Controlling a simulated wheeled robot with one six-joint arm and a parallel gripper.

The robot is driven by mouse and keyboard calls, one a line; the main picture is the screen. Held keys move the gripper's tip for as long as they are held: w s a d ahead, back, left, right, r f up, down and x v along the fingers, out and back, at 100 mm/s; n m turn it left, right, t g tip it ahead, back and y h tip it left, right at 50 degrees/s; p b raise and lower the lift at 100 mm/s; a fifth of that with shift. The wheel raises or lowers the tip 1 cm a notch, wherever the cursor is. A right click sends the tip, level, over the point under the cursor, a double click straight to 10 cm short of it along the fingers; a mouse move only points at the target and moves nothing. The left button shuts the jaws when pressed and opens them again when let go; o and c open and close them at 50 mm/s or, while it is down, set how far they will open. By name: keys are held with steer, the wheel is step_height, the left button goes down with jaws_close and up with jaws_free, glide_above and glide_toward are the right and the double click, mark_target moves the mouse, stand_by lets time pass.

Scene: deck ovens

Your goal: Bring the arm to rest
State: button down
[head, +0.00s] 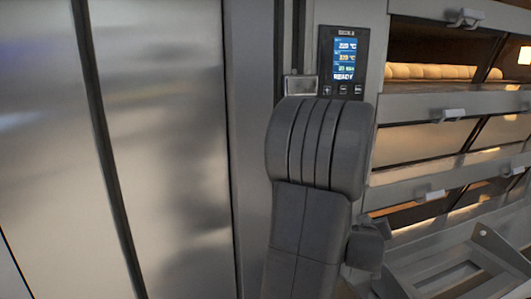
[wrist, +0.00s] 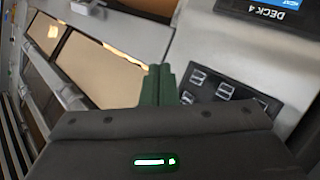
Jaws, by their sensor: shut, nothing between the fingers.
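My arm (head: 318,150) stands folded up in the middle of the head view, in front of the oven's front. My gripper's fingertips are not clearly visible there. In the wrist view the green fingers of my gripper (wrist: 158,85) are together, with nothing between them. The dark gripper body with a lit green indicator fills the bottom of that view. The fingers point toward the oven front, beside a button panel (wrist: 215,95); I cannot tell how far off they are.
The deck oven (head: 450,105) is at the right, with stacked door handles and bread (head: 430,72) behind the upper glass. A control display (head: 344,60) reads READY. Plain metal panels (head: 160,130) fill the left. A grey metal frame (head: 465,262) is at the lower right.

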steer(key=w+p, duration=0.1)
steer(key=w+a+p, duration=0.1)
steer(key=w, duration=0.1)
steer(key=w+a+p, duration=0.1)
steer(key=w, duration=0.1)
steer(key=shift+w+r, duration=0.2)
steer(key=shift+r, duration=0.05)
stand_by(0.6)
steer(key=shift+p, duration=0.4)
